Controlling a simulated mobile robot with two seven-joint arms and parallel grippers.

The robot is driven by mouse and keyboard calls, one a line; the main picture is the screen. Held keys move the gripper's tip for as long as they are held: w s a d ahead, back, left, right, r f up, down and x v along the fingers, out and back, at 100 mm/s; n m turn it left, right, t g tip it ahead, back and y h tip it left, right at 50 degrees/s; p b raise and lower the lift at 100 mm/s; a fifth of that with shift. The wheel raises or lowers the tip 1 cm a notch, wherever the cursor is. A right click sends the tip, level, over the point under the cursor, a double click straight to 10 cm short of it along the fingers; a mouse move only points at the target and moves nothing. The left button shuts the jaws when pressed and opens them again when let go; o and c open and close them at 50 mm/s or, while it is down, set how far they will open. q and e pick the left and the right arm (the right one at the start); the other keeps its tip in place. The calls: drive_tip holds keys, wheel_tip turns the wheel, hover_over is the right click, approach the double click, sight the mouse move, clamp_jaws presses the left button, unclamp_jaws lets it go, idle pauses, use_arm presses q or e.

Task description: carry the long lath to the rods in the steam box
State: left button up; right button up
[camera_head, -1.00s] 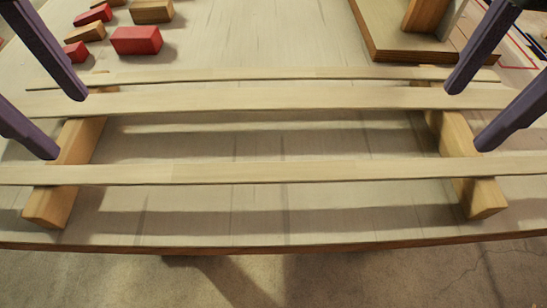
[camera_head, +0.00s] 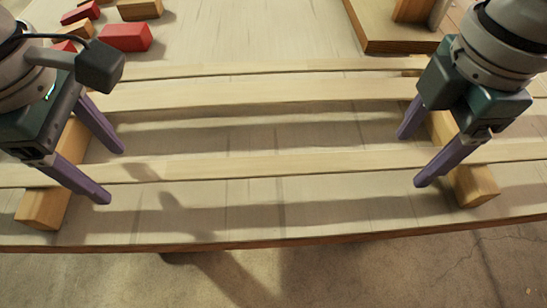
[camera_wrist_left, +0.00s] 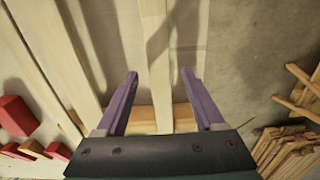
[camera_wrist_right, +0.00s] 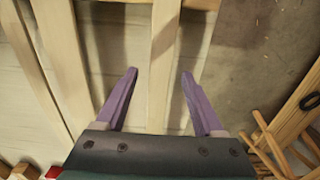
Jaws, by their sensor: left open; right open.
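Three pale laths lie side by side across two wooden bearers on the table. The near lath (camera_head: 270,165) and the middle lath (camera_head: 270,92) run out of the head view; I cannot tell which is longer. The far lath (camera_head: 270,69) is thinner. My left gripper (camera_head: 109,172) is open, fingers on either side of the near lath, which also shows between them in the left wrist view (camera_wrist_left: 154,55). My right gripper (camera_head: 412,158) is open and straddles the same lath near the right bearer; the right wrist view shows it too (camera_wrist_right: 163,60). I cannot identify the steam box or rods.
The left bearer (camera_head: 42,207) and right bearer (camera_head: 475,187) support the laths. Red and wooden blocks (camera_head: 125,37) lie at the back left. A wooden board (camera_head: 385,40) with an upright piece stands at the back right. Slatted wooden pieces (camera_wrist_left: 285,150) show beyond the table.

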use_arm(q)
drive_tip(key=shift+c, duration=0.3)
use_arm(e)
drive_tip(key=shift+c, duration=0.3)
use_arm(q)
clamp_jaws()
use_arm(e)
clamp_jaws()
